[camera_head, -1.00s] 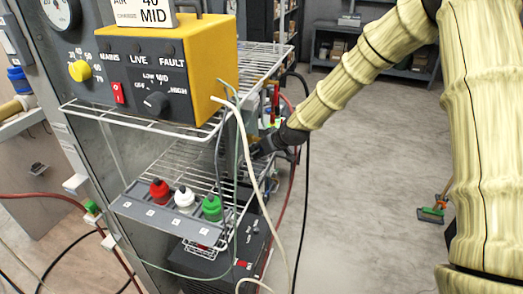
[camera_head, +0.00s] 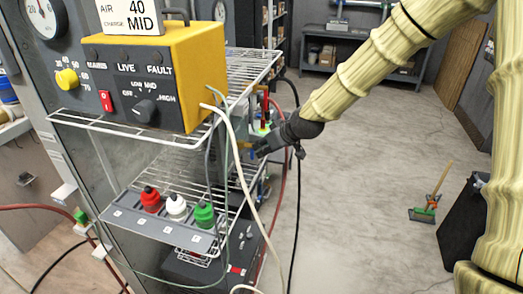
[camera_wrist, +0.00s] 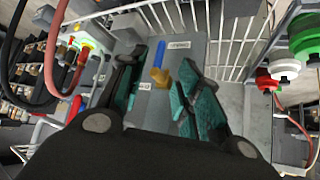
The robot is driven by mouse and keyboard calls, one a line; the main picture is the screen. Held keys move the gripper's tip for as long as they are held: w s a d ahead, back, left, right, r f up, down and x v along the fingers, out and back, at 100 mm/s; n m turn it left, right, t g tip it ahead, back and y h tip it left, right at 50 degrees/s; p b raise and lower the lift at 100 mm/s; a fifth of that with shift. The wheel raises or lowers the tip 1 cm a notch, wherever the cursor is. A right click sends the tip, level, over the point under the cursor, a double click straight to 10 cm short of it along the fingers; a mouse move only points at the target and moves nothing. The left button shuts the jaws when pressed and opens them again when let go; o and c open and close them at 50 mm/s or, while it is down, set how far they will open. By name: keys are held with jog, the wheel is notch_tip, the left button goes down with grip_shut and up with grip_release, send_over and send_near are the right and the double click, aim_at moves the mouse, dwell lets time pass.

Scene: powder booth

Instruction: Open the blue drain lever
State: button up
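The blue lever (camera_wrist: 160,52) shows in the wrist view, with a brass-coloured part (camera_wrist: 160,77) at its near end. It stands at a grey labelled panel (camera_wrist: 172,100). My gripper (camera_wrist: 161,84) is open, with one teal-padded finger on each side of the brass part and lever. I see no clear contact between fingers and lever. In the head view my gripper (camera_head: 254,147) is at the right side of the wire rack, below the upper shelf. The lever is too small there to make out its position surely.
A yellow control box (camera_head: 170,70) sits on the upper wire shelf (camera_head: 245,62). Red, white and green capped bottles (camera_head: 177,207) stand in a grey holder below. Pale and dark hoses (camera_head: 245,185) hang near my gripper. Open floor (camera_head: 370,190) lies to the right.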

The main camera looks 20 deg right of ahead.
jog(key=shift+s+d+r, duration=0.2)
jog(key=shift+s+r, duration=0.25)
dwell(0.4)
jog(key=s+a+f+m+g+h, duration=0.1)
jog(key=s+f, duration=0.5)
jog(key=f, duration=0.3)
jog(key=s+a+f+m+g+b, duration=0.1)
jog(key=s+f+g, duration=0.1)
jog(key=s+f, duration=0.6)
jog(key=s+f+m+g+h, duration=0.1)
jog(key=s+f, duration=0.3)
jog(key=f, duration=0.7)
jog(key=s+f+g, duration=0.1)
jog(key=s+f, duration=0.4)
jog(key=s, duration=0.4)
jog(key=s+f+m+g+h, duration=0.1)
jog(key=s+f, duration=0.4)
jog(key=s, duration=0.5)
jog(key=s+f+g+b, duration=0.1)
jog(key=s+f+g, duration=0.1)
jog(key=s+f, duration=0.3)
jog(key=s, duration=0.4)
jog(key=shift+s+d+m+h, duration=0.15)
jog(key=shift+d+m+h, duration=0.15)
jog(key=shift+m, duration=0.1)
